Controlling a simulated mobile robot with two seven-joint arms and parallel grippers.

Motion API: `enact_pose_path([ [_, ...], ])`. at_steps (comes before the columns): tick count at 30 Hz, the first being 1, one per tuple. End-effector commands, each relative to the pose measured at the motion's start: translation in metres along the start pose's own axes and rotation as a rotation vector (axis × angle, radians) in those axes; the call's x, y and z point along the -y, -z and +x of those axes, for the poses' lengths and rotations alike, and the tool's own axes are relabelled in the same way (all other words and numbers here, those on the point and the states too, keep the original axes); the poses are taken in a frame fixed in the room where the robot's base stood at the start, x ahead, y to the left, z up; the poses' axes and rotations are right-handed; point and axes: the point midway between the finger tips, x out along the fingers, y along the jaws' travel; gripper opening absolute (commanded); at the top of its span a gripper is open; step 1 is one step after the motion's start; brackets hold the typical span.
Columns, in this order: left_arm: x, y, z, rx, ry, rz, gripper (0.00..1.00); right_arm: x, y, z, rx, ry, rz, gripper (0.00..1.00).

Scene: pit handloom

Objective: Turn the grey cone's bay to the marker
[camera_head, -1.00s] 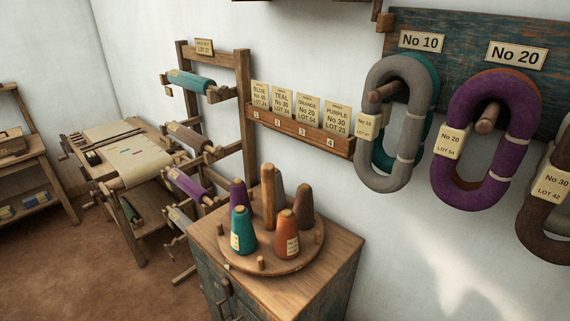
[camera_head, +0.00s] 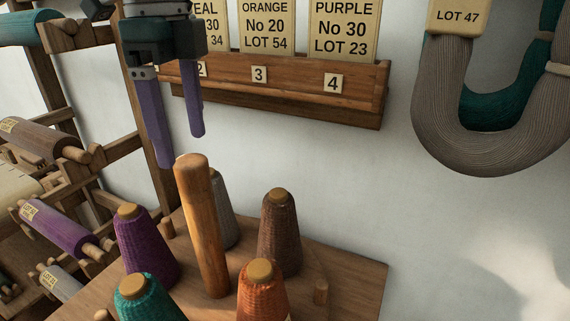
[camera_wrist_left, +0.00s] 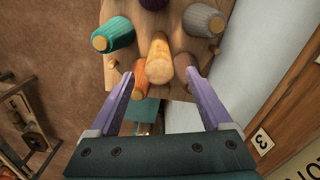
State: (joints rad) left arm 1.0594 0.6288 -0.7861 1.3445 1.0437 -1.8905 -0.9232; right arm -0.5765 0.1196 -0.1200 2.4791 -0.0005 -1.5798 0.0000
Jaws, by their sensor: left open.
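The grey cone (camera_head: 220,212) stands at the back of the round wooden turntable, partly hidden by the central post (camera_head: 203,230). Purple (camera_head: 146,248), brown (camera_head: 279,235), orange (camera_head: 262,295) and teal (camera_head: 146,302) cones stand around the post. My left gripper (camera_head: 178,150) is open and empty, its purple fingers pointing down above the post top. In the left wrist view the post (camera_wrist_left: 158,58) lies between the fingertip directions, and the grey cone (camera_wrist_left: 204,19) is at upper right. I cannot make out the marker. My right gripper is not in view.
The cabinet top (camera_head: 355,285) is bare at right. A wooden card rack (camera_head: 290,92) is on the wall behind. A grey skein (camera_head: 475,150) hangs at right; a roller frame (camera_head: 90,155) stands at left.

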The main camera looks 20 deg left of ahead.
Motion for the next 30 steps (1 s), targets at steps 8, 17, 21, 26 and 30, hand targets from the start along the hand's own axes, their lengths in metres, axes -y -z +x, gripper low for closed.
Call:
enact_pose_path([
  [8, -0.002, 0.0, 0.048, 0.002, -0.006, 0.0, 0.83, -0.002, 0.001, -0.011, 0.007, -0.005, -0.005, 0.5],
  [17, -0.001, 0.001, 0.088, 0.0, -0.001, -0.001, 0.83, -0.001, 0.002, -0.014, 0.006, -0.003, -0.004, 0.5],
  [21, 0.0, 0.0, 0.092, 0.001, 0.001, -0.001, 0.83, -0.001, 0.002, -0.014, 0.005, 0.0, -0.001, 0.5],
  [26, 0.0, 0.0, 0.092, 0.001, 0.002, -0.001, 0.83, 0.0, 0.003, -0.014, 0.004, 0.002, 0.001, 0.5],
  [30, 0.0, 0.0, 0.092, 0.001, 0.002, -0.001, 0.69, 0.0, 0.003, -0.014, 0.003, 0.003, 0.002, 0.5],
])
